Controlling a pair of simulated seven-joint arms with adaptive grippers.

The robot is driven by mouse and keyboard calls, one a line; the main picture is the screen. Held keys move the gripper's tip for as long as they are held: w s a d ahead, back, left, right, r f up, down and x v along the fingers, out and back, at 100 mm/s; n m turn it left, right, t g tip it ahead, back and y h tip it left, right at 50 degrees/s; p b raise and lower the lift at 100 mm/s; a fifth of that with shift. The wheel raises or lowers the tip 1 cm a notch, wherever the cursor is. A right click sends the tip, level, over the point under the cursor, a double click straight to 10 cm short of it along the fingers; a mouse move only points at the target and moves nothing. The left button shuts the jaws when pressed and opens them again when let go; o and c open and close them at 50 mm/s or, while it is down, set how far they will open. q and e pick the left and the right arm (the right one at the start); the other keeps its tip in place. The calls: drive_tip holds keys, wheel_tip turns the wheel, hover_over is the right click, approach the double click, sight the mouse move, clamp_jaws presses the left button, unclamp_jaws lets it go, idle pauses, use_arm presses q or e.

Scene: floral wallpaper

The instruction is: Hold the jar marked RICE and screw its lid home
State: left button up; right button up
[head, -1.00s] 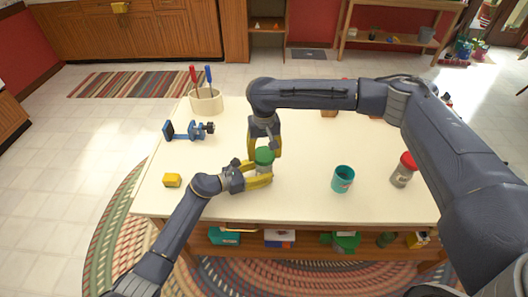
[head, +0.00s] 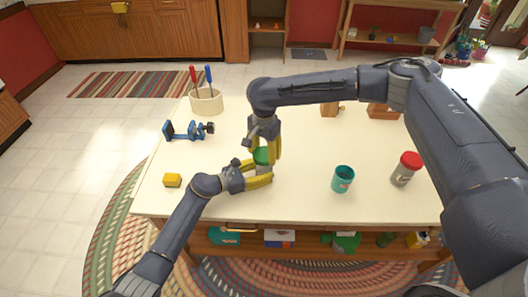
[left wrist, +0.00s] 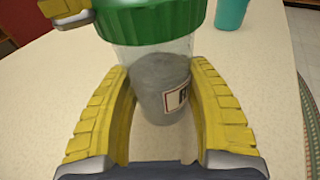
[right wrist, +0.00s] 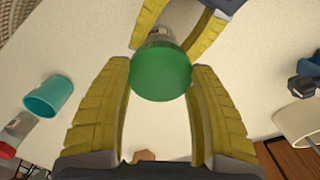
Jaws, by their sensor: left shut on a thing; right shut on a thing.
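The clear jar (left wrist: 165,82) holds grey contents and stands upright on the table; part of its label, starting with R, shows in the left wrist view. My left gripper (head: 262,178) is shut on the jar's body, one finger on each side. The green lid (right wrist: 160,72) sits on top of the jar; it also shows in the head view (head: 261,155) and left wrist view (left wrist: 150,20). My right gripper (head: 265,150) comes from above and is shut on the lid's sides. The lid's thread is hidden.
A teal cup (head: 343,181) and a red-lidded jar (head: 404,170) stand to the right. A yellow block (head: 172,180), a blue clamp-like tool (head: 188,131) and a cream crock (head: 206,103) with screwdrivers are to the left. Wooden items (head: 383,110) lie behind my right arm.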

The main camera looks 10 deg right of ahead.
drive_tip(key=o, duration=0.8)
drive_tip(key=shift+o, duration=0.2)
drive_tip(key=n, duration=0.6)
drive_tip(key=shift+n, duration=0.3)
drive_tip(key=n, duration=0.6)
